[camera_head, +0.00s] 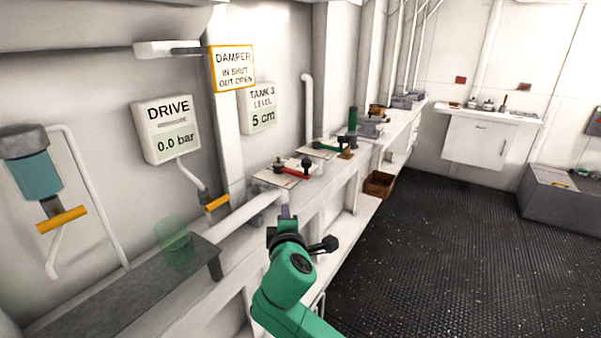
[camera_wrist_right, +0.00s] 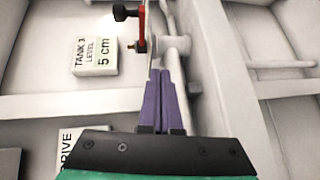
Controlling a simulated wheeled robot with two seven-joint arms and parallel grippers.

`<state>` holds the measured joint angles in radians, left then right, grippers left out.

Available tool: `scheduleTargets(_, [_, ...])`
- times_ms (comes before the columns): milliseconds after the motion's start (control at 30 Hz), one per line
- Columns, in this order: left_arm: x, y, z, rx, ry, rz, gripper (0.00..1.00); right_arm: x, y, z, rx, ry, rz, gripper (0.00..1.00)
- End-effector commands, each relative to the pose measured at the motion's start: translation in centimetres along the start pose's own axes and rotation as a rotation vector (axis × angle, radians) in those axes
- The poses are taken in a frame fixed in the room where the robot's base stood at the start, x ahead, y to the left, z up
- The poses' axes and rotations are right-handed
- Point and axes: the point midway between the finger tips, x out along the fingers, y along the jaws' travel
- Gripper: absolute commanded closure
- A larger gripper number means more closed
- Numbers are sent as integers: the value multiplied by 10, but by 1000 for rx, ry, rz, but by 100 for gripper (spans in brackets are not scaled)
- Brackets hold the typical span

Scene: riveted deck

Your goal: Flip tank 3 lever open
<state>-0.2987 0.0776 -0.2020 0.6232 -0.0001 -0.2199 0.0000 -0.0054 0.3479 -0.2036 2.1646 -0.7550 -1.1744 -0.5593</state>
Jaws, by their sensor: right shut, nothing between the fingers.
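A red lever (camera_head: 293,171) with a dark knob is mounted on a pale plate on the bench, below the TANK 3 LEVEL sign (camera_head: 262,108), which reads 5 cm. The red lever (camera_wrist_right: 141,24) and its dark knob also show at the top of the right wrist view, just beyond the fingertips. My right gripper (camera_head: 285,211) is shut and empty, in front of the lever and apart from it in the head view. Its purple fingers (camera_wrist_right: 161,74) lie together in the wrist view. No label on the lever itself is readable. My left gripper is not in view.
A white pipe (camera_head: 245,215) runs beside the near lever. A DRIVE gauge (camera_head: 167,129) reads 0.0 bar. A translucent green cylinder (camera_head: 175,245) is at the left. The dark floor (camera_head: 440,250) is open.

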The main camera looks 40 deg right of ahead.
Motion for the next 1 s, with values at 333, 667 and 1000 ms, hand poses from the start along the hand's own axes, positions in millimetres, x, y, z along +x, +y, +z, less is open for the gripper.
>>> scheduleTargets(333, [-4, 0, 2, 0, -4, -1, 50, -24, 60, 9, -22, -35, 133, 100])
scheduleTargets(667, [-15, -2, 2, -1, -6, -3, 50, -1, 65, 10, -23, -36, 130, 100])
scheduleTargets(1000, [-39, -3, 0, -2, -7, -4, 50, 73, 76, 12, -23, -36, 131, 100])
